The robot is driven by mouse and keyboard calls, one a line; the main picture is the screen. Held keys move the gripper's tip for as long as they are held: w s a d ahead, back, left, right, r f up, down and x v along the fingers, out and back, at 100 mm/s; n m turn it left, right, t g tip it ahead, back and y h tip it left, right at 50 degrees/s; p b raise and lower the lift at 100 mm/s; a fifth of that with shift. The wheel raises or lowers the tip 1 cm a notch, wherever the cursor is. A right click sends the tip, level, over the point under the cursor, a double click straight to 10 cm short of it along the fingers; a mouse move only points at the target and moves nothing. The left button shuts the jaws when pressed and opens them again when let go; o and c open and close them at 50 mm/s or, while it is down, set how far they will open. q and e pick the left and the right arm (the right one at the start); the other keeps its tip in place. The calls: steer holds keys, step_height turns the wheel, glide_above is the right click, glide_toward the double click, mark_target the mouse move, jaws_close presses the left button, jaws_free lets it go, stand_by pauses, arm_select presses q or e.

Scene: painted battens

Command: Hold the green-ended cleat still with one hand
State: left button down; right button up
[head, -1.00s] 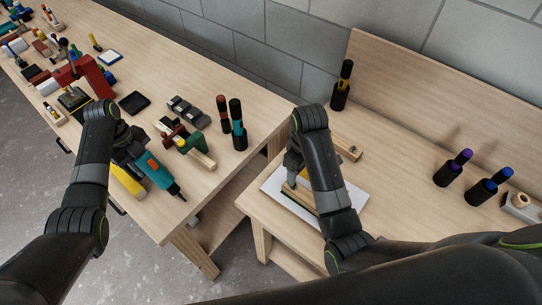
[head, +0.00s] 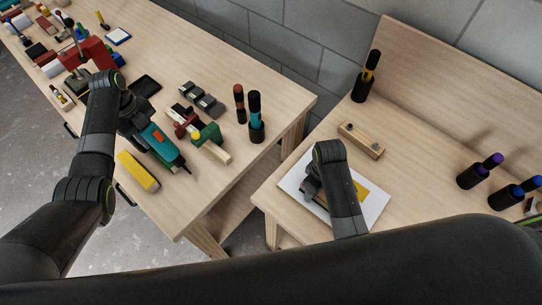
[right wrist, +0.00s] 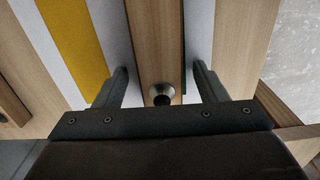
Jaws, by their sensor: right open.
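In the right wrist view a pale wooden batten (right wrist: 157,40) lies between my right gripper's two spread fingers (right wrist: 162,88), with a gap on either side. A round metal fitting with a dark centre (right wrist: 161,94) is on it near the palm. A thin dark green edge shows along its right side; its far end is out of view, so I cannot tell the end's colour. In the head view my right gripper (head: 312,186) is low over a white sheet (head: 375,208) and mostly hides the batten. My left gripper (head: 130,112) holds a teal and black drill (head: 162,146) above the other table; its fingers are hidden.
A yellow strip (right wrist: 75,40) lies beside the batten on the sheet. Another batten with two dark fittings (head: 361,140) lies behind the sheet. Dark holders with markers (head: 362,88) stand along the back. A yellow block (head: 138,171) and several tools lie on the left table.

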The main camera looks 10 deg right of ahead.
arm_select(q)
steer(key=shift+r, duration=0.1)
arm_select(e)
steer(key=c, duration=1.1)
steer(key=shift+c, duration=0.2)
arm_select(q)
steer(key=c, duration=1.6)
jaws_free()
jaws_close()
steer(key=shift+c, duration=0.7)
jaws_free()
jaws_close()
arm_select(e)
steer(key=o, duration=1.1)
